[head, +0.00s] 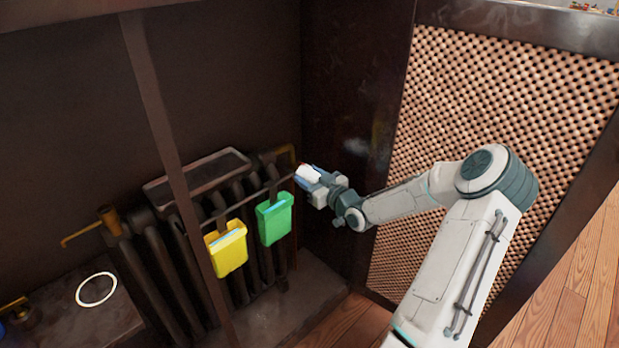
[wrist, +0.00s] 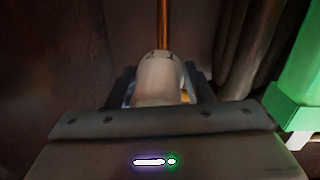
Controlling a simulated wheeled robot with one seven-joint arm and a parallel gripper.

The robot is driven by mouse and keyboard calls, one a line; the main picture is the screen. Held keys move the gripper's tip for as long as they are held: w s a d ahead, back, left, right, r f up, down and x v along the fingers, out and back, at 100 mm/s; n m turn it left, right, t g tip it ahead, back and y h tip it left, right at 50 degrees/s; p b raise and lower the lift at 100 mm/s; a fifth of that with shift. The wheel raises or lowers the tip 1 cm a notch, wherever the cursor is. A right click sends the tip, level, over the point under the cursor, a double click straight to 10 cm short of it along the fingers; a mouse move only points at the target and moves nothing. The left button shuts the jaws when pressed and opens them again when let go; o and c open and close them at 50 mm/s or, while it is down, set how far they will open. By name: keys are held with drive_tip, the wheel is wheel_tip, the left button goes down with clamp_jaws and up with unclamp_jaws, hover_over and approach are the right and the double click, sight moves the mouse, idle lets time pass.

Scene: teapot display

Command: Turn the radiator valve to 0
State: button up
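The radiator valve (wrist: 160,80) is a white, rounded knob on a copper-coloured pipe. It fills the middle of the wrist view, with small dark marks near its far end. It also shows in the head view (head: 309,173), at the right end of the radiator. My gripper (head: 311,178) is at the valve, with one finger on each side of it. In the wrist view my gripper (wrist: 160,88) has its dark fingers close along the knob's sides. Whether both fingers press on the knob is unclear. The number the valve points to cannot be read.
The dark ribbed radiator (head: 160,265) carries a yellow container (head: 227,250) and a green container (head: 274,220), the green one close to my gripper. A dark post (head: 165,130) stands in front. A woven panel (head: 490,110) is behind my arm.

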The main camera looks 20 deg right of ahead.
drive_tip(key=c, duration=0.4)
drive_tip(key=shift+c, duration=0.2)
drive_tip(key=shift+r, duration=0.1)
drive_tip(key=m+p, duration=0.1)
drive_tip(key=p, duration=0.1)
drive_tip(key=m+p, duration=0.2)
drive_tip(key=shift+r+m, duration=0.2)
drive_tip(key=shift+m, duration=0.1)
drive_tip(key=m+p, duration=0.5)
drive_tip(key=m, duration=0.1)
drive_tip(key=shift+g, duration=0.4)
drive_tip(key=m+p, duration=0.3)
drive_tip(key=m, duration=0.2)
drive_tip(key=shift+y, duration=0.3)
drive_tip(key=m+p, duration=0.1)
drive_tip(key=m, duration=0.4)
drive_tip(key=shift+d+f+g+y+p, duration=0.1)
drive_tip(key=shift+g+y+p, duration=0.2)
drive_tip(key=shift+p, duration=0.05)
